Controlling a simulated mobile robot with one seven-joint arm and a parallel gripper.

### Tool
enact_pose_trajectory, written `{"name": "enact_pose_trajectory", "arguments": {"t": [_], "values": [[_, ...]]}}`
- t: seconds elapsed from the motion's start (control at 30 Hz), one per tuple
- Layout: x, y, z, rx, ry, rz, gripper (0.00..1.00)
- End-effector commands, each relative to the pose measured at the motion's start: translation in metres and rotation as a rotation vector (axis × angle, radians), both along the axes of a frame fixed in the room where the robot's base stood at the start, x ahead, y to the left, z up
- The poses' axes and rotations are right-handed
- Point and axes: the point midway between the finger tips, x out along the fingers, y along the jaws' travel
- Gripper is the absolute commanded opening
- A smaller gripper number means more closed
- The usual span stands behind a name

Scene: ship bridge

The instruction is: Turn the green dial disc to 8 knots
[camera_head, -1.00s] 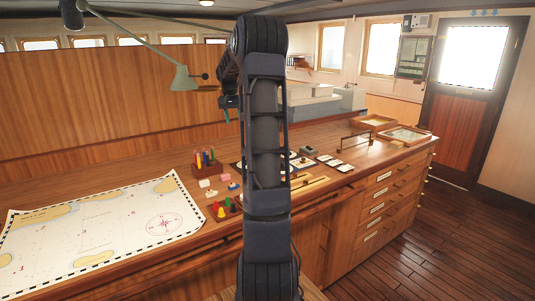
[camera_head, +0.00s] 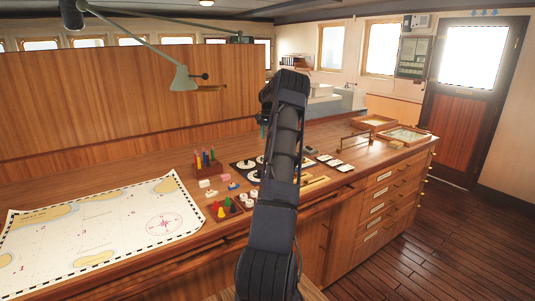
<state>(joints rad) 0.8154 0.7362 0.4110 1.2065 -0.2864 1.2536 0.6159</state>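A dark panel with pale round dials (camera_head: 244,168) lies on the wooden chart table, just left of my arm. My arm hides part of this dial group, and more of it shows to the right of the arm. I cannot make out a green disc or any knots marking at this size. My gripper (camera_head: 264,130) is at the far end of my raised arm, above the table behind the dials, and apart from them. Its fingers are small and partly hidden, so their opening cannot be told.
A paper chart (camera_head: 105,228) covers the table's left. A pen rack (camera_head: 205,163), small coloured blocks (camera_head: 226,180) and a tray of coloured cones (camera_head: 222,210) stand left of my arm. White cards (camera_head: 335,164) and wooden trays (camera_head: 408,135) lie right. A lamp (camera_head: 184,78) overhangs the back.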

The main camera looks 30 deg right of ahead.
Motion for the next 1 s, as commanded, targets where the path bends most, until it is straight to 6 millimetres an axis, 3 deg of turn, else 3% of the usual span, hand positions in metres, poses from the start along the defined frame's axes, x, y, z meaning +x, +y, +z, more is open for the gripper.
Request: {"name": "enact_pose_trajectory", "arguments": {"t": [0.6, 1.0], "values": [[0.000, 0.001, -0.090, 0.001, 0.002, 0.002, 0.43], [0.000, 0.001, -0.105, 0.000, 0.000, 0.001, 0.43]]}}
